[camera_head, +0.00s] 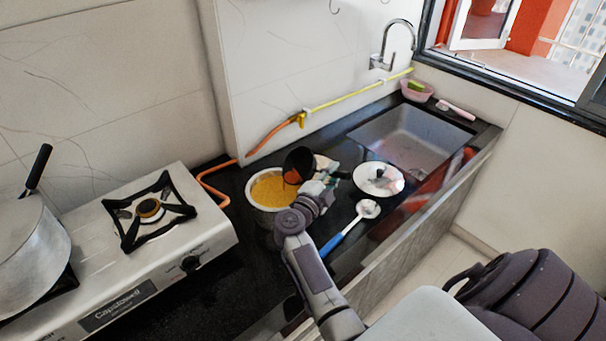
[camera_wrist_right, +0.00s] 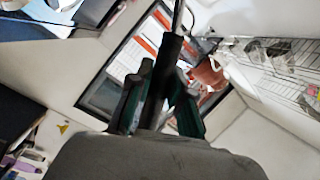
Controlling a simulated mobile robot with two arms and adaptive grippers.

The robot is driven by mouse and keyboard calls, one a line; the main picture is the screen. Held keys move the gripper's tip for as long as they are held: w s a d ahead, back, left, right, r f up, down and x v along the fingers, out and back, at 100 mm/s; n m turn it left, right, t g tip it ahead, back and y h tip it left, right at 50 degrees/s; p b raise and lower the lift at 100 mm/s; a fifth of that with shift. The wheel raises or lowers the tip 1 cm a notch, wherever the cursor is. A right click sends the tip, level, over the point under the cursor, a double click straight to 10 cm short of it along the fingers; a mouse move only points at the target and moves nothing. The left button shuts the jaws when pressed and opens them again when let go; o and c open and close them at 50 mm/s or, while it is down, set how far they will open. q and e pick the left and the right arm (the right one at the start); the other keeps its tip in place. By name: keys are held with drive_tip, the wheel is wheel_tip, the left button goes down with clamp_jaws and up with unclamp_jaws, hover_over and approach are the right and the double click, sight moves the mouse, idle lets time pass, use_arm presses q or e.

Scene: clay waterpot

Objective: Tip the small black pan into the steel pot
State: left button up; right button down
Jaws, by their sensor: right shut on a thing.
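The steel pot (camera_head: 262,207) stands on the black counter in the head view, with a yellow-orange mass inside. The small black pan (camera_head: 299,159) is tilted steeply at the pot's right rim. Its mouth faces the pot, and a reddish-orange patch shows at its lower edge. I cannot tell whether the pan touches the rim. My right gripper (camera_head: 325,182) is just right of the pot, shut on the pan's handle (camera_head: 341,174). In the right wrist view, the gripper fingers (camera_wrist_right: 158,92) clasp the dark handle (camera_wrist_right: 171,62). My left gripper is not in view.
A white lid (camera_head: 379,180) and a blue-handled ladle (camera_head: 345,232) lie right of the pot. The sink (camera_head: 410,140) is farther right. A gas stove (camera_head: 190,235) with a large pot (camera_head: 25,245) stands left. An orange hose (camera_head: 213,190) runs behind.

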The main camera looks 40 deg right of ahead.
drive_tip(key=shift+w+a+r+n+h+b, duration=0.15)
drive_tip(key=shift+a+r+n+h+b, duration=0.15)
drive_tip(key=shift+a+r+h, duration=0.15)
drive_tip(key=shift+a, duration=0.15)
idle(0.6)
drive_tip(key=shift+w+a+r+n+t+h+b, duration=0.1)
drive_tip(key=shift+a+r+n+t+h+b, duration=0.15)
drive_tip(key=shift+a+n+t+h+b, duration=0.25)
drive_tip(key=shift+a+b, duration=0.2)
drive_tip(key=shift+b, duration=0.1)
idle(0.4)
drive_tip(key=shift+w+a+r+n+t+h+b, duration=0.15)
drive_tip(key=shift+a+r+n+t+h+b, duration=0.1)
drive_tip(key=shift+a+n+t+h+b, duration=0.2)
